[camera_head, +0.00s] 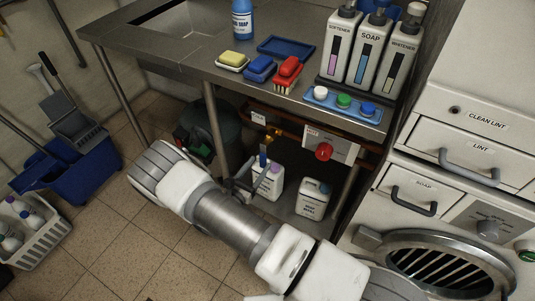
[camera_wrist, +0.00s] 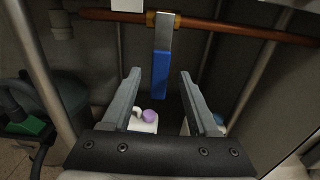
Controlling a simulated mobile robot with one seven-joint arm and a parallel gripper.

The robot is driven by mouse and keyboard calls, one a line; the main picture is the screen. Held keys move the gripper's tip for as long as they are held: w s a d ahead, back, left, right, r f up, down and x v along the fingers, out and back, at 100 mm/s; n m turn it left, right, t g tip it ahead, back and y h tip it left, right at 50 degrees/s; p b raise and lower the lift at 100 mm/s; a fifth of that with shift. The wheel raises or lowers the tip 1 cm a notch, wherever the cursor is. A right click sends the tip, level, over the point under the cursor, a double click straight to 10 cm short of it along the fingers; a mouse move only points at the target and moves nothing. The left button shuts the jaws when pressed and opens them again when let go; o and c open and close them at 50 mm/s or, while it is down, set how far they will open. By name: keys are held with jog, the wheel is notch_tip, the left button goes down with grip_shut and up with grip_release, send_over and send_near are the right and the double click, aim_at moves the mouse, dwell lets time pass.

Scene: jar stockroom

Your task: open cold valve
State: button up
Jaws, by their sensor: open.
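The cold valve has a flat lever with a blue grip (camera_wrist: 161,75) hanging straight down from a brass fitting on a copper pipe (camera_wrist: 245,30). In the head view the blue grip (camera_head: 264,156) hangs under the sink counter, below a yellowish fitting. My gripper (camera_wrist: 160,72) is open and empty. Its two grey fingers stand on either side of the lower part of the blue grip in the wrist view, with gaps on both sides. I cannot tell how far the fingertips are from it in depth.
A white panel with a red knob (camera_head: 323,152) is right of the valve. White jugs (camera_head: 312,199) stand on the low shelf; a purple-capped jug (camera_wrist: 143,121) shows beneath my fingers. Steel legs flank the space. A dark bin (camera_head: 207,128) stands left. A washer (camera_head: 440,262) is at right.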

jog(key=b+x, duration=0.1)
jog(key=x, duration=0.6)
grip_shut()
dwell(1.3)
